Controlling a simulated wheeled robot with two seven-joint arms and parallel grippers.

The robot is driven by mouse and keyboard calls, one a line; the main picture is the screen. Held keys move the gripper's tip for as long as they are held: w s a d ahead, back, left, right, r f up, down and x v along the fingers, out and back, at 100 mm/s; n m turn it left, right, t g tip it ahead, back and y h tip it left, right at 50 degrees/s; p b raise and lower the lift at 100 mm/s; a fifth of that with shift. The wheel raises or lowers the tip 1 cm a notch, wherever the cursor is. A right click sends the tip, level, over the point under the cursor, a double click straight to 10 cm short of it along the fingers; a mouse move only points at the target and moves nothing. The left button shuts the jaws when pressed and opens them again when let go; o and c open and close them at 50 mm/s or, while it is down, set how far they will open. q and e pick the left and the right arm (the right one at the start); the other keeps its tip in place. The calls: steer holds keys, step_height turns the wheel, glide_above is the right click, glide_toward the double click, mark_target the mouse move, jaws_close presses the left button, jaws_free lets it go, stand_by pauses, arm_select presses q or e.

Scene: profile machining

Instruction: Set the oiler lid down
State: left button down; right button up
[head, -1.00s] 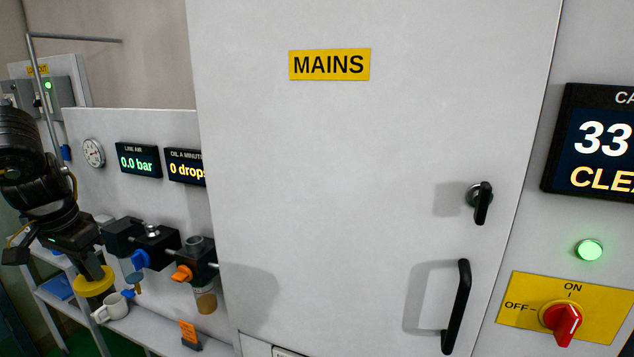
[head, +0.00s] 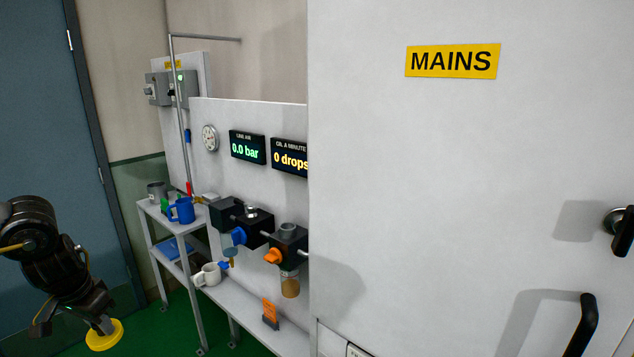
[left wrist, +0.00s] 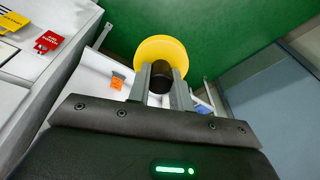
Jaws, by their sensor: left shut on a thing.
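The oiler lid is a yellow disc (head: 104,336) with a dark stub, low at the left of the head view. My left gripper (head: 103,325) is shut on it and holds it in the air over the green floor, left of the bench. In the left wrist view the yellow rim of the lid (left wrist: 152,48) shows beyond the two fingers (left wrist: 160,88), which grip its dark stub. The oiler (head: 288,245), with an orange knob and an amber bowl, is on the panel at the cabinet's left edge. My right gripper is not in view.
A low shelf (head: 240,308) carries a white mug (head: 208,275) and an orange sign (head: 270,312). A side table holds a blue mug (head: 182,210) and a grey mug (head: 157,192). The large MAINS cabinet (head: 430,180) fills the right. Green floor is open at left.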

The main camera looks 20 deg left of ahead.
arm_select(q)
steer(key=s+d+f+m+b, duration=0.1)
steer(key=s+d+f, duration=0.1)
steer(key=d+f, duration=0.5)
steer(key=s+d+f, duration=0.3)
steer(key=d+f, duration=0.2)
steer(key=f, duration=0.4)
steer(key=w+d+f+m+h, duration=0.1)
steer(key=w+d+f+m, duration=0.2)
steer(key=d, duration=0.7)
steer(key=w+d+r+m+h+b, duration=0.15)
steer(key=w+d+m, duration=0.4)
steer(key=d, duration=0.55)
steer(key=w+d+r+m, duration=0.1)
steer(key=w+d+r, duration=0.2)
steer(key=w+r, duration=0.1)
steer(key=w+d+r+m+b, duration=0.1)
steer(key=w+d+r+m, duration=0.1)
steer(key=w+r, duration=0.3)
step_height(320, 180, up, 2)
steer(key=shift+w+d+r, duration=0.15)
steer(key=shift+d+r, duration=0.1)
steer(key=shift+d, duration=0.25)
steer(key=shift+n+y, duration=0.45)
steer(key=shift+n, duration=2)
